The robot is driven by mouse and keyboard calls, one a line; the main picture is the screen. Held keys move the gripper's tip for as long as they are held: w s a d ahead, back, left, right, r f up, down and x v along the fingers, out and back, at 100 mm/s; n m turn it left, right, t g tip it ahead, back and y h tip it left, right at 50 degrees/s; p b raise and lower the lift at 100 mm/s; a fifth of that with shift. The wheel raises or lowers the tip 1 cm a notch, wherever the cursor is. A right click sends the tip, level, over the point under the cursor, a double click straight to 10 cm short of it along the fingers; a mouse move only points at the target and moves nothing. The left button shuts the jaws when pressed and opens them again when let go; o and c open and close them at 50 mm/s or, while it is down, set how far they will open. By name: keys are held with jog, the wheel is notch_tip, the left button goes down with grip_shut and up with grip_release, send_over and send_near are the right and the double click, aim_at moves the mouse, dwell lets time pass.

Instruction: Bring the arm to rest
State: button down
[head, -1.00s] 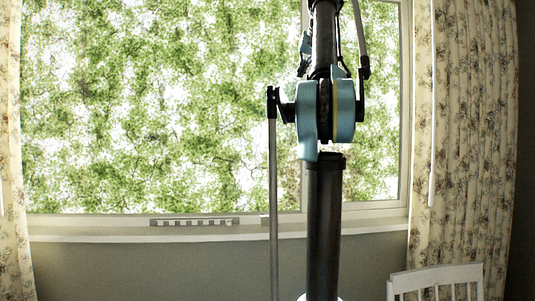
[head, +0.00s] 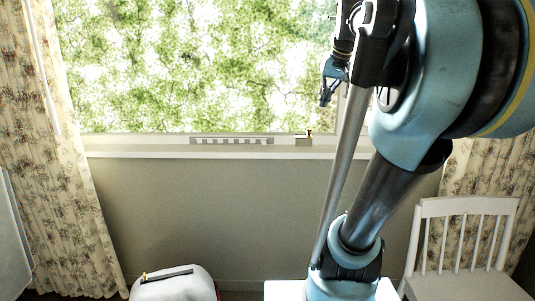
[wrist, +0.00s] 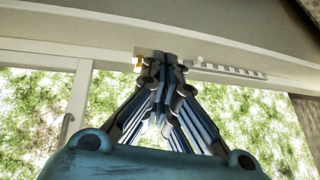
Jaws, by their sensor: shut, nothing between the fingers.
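My gripper (head: 325,99) hangs in the air in front of the window, partly hidden by my raised arm in the head view. In the wrist view its fingers (wrist: 162,62) meet at the tips, shut and empty. My arm fills the right side of the head view, with its large blue joint at the upper right.
A window with a pale sill (head: 140,152) is behind the arm. A white chair (head: 463,245) stands at the right. A pale rounded suitcase-like object (head: 176,289) lies at the bottom. Patterned curtains (head: 62,190) frame the window. Air left of the arm is clear.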

jog(key=s+f+g, duration=0.1)
jog(key=s+f, duration=0.5)
jog(key=f, duration=0.6)
jog(key=s+f+g+h, duration=0.1)
jog(key=s+f, duration=0.6)
jog(key=f, duration=0.5)
jog(key=s+f+g, duration=0.1)
jog(key=s+f, duration=0.6)
jog(key=f, duration=0.5)
jog(key=shift+s+f+g+h, duration=0.15)
jog(key=shift+f+g+h, duration=0.15)
jog(key=shift+h, duration=0.1)
jog(key=shift+w+a+f, duration=0.1)
jog(key=shift+w+f, duration=0.1)
jog(key=shift+w, duration=0.3)
